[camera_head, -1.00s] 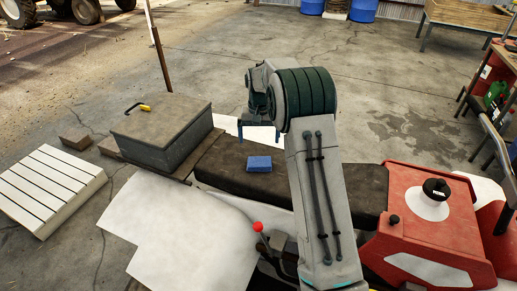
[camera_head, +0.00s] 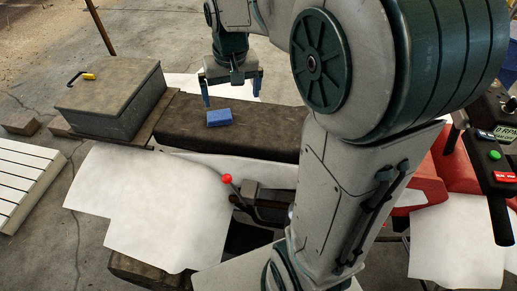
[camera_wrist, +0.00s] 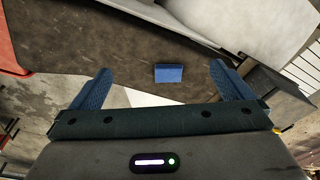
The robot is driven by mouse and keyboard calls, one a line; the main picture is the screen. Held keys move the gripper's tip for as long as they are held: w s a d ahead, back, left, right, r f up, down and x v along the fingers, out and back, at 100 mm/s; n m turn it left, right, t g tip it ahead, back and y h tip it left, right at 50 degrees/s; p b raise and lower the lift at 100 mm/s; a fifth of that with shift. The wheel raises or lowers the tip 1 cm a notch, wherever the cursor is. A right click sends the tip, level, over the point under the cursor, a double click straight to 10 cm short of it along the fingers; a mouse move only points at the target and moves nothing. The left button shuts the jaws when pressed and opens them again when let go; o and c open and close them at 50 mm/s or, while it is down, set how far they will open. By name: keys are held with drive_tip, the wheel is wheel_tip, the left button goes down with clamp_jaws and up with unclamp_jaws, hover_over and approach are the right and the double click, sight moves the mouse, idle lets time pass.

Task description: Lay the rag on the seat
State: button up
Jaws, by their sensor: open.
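A small blue block-like piece (camera_head: 219,117), which may be the folded rag, lies flat on the long dark brown padded surface (camera_head: 270,133), probably the seat. In the wrist view the blue piece (camera_wrist: 169,73) lies on the dark surface (camera_wrist: 115,50), between and beyond my fingertips. My gripper (camera_head: 232,97) is open and empty, with its fingers pointing down. It hangs above the dark surface near the blue piece, apart from it. It also shows in the wrist view (camera_wrist: 160,78).
A grey box (camera_head: 115,98) with a yellow-and-black tool (camera_head: 82,76) on its lid stands left of the dark surface. A red-knobbed lever (camera_head: 227,179) rises in front, beside white sheets (camera_head: 140,210). A white slatted pallet (camera_head: 20,187) lies far left. Red machinery (camera_head: 465,165) is at right.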

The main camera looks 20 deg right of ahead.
drive_tip(key=s+f+n+t, duration=0.1)
drive_tip(key=s+f, duration=0.1)
drive_tip(key=s, duration=1.5)
drive_tip(key=shift+f, duration=0.3)
